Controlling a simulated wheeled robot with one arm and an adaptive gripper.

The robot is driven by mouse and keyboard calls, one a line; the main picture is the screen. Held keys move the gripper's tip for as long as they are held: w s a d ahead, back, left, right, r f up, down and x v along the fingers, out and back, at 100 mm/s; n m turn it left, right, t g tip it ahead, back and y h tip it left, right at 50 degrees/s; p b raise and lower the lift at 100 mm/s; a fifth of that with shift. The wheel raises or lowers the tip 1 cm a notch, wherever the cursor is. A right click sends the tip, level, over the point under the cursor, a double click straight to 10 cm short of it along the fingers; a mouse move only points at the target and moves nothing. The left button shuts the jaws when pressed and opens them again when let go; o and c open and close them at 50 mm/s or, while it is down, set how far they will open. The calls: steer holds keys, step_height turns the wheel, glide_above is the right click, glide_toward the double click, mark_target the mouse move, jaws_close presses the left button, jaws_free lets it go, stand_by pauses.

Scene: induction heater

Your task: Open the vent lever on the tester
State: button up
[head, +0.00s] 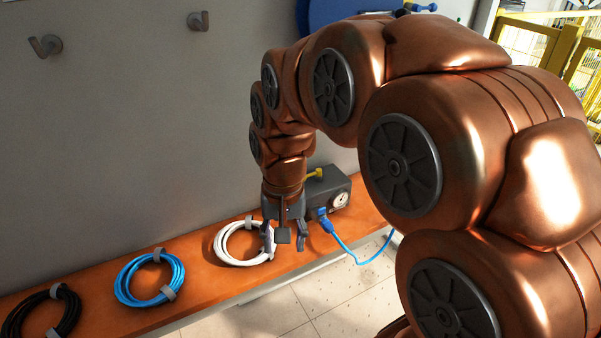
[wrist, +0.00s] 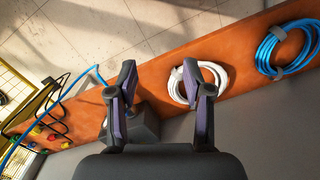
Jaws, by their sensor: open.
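The tester is a dark grey box (head: 336,186) with a round white gauge on its front, standing on the orange bench against the wall. The vent lever seems to be the yellow handle (head: 315,173) on top of the tester, partly beside my wrist. A blue plug and cable (head: 328,224) join the tester's front. My gripper (head: 285,238) points down just left of and in front of the tester, open and empty. In the wrist view the open fingers (wrist: 160,92) frame bench, with the tester (wrist: 142,128) partly hidden behind the left finger. The lever cannot be made out there.
The orange bench (head: 205,285) holds a white cable coil (head: 226,252) close by my gripper, a blue coil (head: 130,294) and a black coil (head: 72,312) further left. Hooks are on the grey wall. Yellow fencing stands at the right.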

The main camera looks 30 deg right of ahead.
steer(key=w+d+m+t+p, duration=0.1)
steer(key=w+d+m+t, duration=0.2)
steer(key=w+d+m, duration=1.3)
steer(key=shift+w+d+f+n+p, duration=0.4)
steer(key=shift+w+d+f+n, duration=0.35)
steer(key=shift+w+f, duration=0.55)
steer(key=shift+w+d+f+n+p, duration=0.45)
steer(key=shift+w+f+n, duration=0.55)
steer(key=shift+f, duration=0.45)
steer(key=shift+w+d+f+n+p, duration=0.3)
steer(key=shift+w+d+f+n, duration=0.4)
steer(key=shift+w+f, duration=0.6)
jaws_close()
